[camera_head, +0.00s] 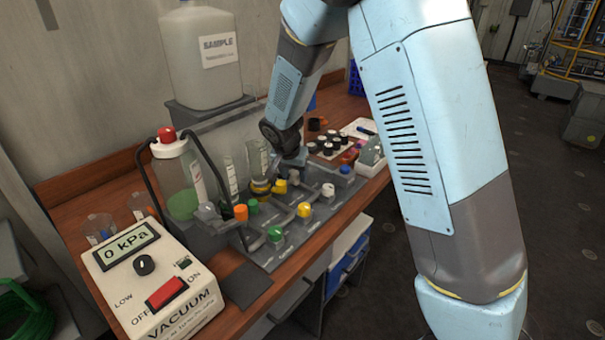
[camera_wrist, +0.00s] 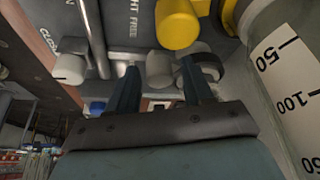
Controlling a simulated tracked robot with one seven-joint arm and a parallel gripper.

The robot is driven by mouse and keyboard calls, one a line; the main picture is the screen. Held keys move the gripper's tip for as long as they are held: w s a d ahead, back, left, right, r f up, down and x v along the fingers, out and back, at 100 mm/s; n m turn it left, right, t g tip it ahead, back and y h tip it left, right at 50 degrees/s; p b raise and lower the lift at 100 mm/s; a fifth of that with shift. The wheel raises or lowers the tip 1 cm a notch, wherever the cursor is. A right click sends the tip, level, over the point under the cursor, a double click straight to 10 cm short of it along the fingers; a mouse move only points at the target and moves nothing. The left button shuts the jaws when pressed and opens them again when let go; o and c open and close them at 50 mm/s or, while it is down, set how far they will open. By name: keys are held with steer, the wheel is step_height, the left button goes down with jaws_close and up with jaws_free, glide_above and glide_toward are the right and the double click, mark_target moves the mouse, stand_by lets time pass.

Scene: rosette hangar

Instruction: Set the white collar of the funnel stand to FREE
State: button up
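On the funnel stand's grey plate (camera_head: 262,255), a white cap (camera_head: 328,190) sits near the front edge. A white cap also shows at the left in the wrist view (camera_wrist: 70,68). I cannot tell for certain which white part is the collar. My gripper (camera_wrist: 160,82) points down at the plate with its two fingers apart. A pale grey cylinder (camera_wrist: 159,68) shows between the fingertips; contact cannot be told. A yellow cap (camera_wrist: 177,25) lies just beyond. Printed letters ending in "FREE" are partly visible on the plate. In the head view my arm hides most of the gripper.
A graduated clear cylinder (camera_wrist: 285,85) stands close to the right of my gripper. A blue cap (camera_wrist: 97,108) is at the left finger. The vacuum box (camera_head: 150,275), a bottle (camera_head: 180,180) and several coloured caps stand to the left; a tray of dark-capped vials (camera_head: 327,145) lies behind.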

steer(key=shift+o, duration=0.3)
steer(key=shift+r, duration=0.1)
steer(key=v, duration=1.3)
steer(key=shift+r, duration=0.25)
steer(key=shift+s+a, duration=0.1)
steer(key=shift+s, duration=0.05)
steer(key=s+d+r+n+y, duration=0.1)
steer(key=s+d+r, duration=0.4)
steer(key=d, duration=0.4)
steer(key=s+d+r, duration=0.5)
steer(key=d, duration=0.4)
steer(key=s+d+r+n, duration=0.1)
steer(key=s+d, duration=0.2)
steer(key=s, duration=0.5)
steer(key=s+d+r+n+t, duration=0.1)
steer(key=s+d, duration=0.3)
steer(key=s, duration=0.4)
steer(key=shift+d+n, duration=0.3)
steer(key=shift+n, duration=0.1)
